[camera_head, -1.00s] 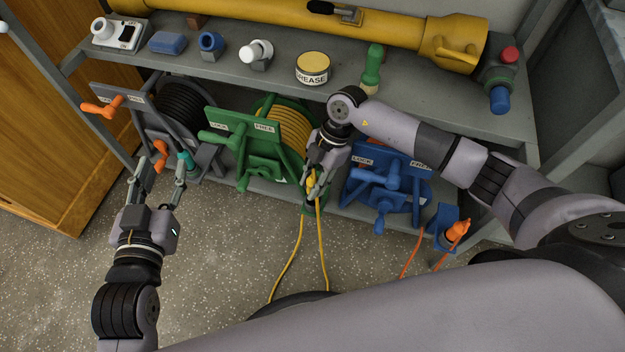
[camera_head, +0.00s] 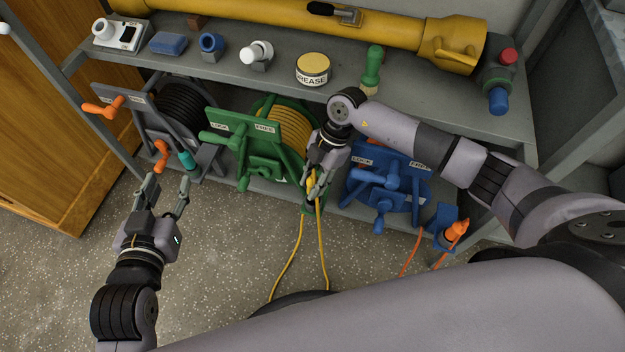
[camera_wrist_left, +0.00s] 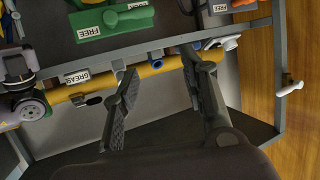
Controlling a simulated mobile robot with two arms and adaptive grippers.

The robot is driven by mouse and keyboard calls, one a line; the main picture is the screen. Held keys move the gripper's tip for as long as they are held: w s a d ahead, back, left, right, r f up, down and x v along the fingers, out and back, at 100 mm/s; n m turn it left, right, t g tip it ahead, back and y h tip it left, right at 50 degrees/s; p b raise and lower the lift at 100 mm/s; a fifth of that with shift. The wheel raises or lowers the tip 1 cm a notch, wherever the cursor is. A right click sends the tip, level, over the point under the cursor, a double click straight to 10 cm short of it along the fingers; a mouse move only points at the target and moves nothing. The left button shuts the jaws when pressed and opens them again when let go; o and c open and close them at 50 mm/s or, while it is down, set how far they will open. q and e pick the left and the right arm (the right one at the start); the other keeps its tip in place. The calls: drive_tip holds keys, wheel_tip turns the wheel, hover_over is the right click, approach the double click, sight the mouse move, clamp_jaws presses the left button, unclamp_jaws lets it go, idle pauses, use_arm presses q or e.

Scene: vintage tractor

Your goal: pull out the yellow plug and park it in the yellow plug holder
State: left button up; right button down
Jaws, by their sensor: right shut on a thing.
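The yellow plug (camera_head: 311,184) is at the front of the green reel (camera_head: 270,135), just above a small green holder (camera_head: 309,208) at the lower shelf's edge. My right gripper (camera_head: 316,188) is shut on the plug from above and partly hides it. I cannot tell whether the plug is seated in the holder or lifted. Yellow cable (camera_head: 321,250) hangs below it in two strands. My left gripper (camera_head: 168,184) is open and empty in front of the grey reel stand; its spread fingers also show in the left wrist view (camera_wrist_left: 163,95).
A blue reel (camera_head: 385,185) stands right of my right gripper, with an orange plug (camera_head: 457,230) in a blue holder beyond it. A black reel (camera_head: 182,105) with an orange crank is at left. The upper shelf holds a grease tin (camera_head: 313,70) and several fittings.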

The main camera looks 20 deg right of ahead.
use_arm(q)
drive_tip(key=shift+s+f, duration=0.15)
drive_tip(key=shift+f, duration=0.1)
idle(0.6)
drive_tip(key=shift+s+a+f+g+y+p, duration=0.25)
drive_tip(key=shift+s+f+g, duration=0.25)
drive_tip(key=shift+f, duration=0.2)
drive_tip(key=shift+s+a+f+g+y+p, duration=0.15)
drive_tip(key=shift+s+a+f+g, duration=0.2)
drive_tip(key=shift+f+g, duration=0.3)
drive_tip(key=shift+s+f, duration=0.1)
drive_tip(key=shift+d, duration=0.1)
use_arm(e)
drive_tip(key=shift+f, duration=0.1)
drive_tip(key=shift+f+b, duration=0.35)
drive_tip(key=shift+f, duration=0.4)
drive_tip(key=shift+f+b, duration=0.55)
drive_tip(key=shift+f, duration=0.65)
drive_tip(key=c, duration=1.2)
unclamp_jaws()
use_arm(q)
drive_tip(key=w+d+r+t+h, duration=0.1)
drive_tip(key=w+d+r+t, duration=0.1)
drive_tip(key=r+t, duration=0.3)
wheel_tip(320, 180, up, 2)
drive_tip(key=shift+w+r+h, duration=0.25)
drive_tip(key=shift+w+h, duration=0.05)
drive_tip(key=shift+w, duration=0.45)
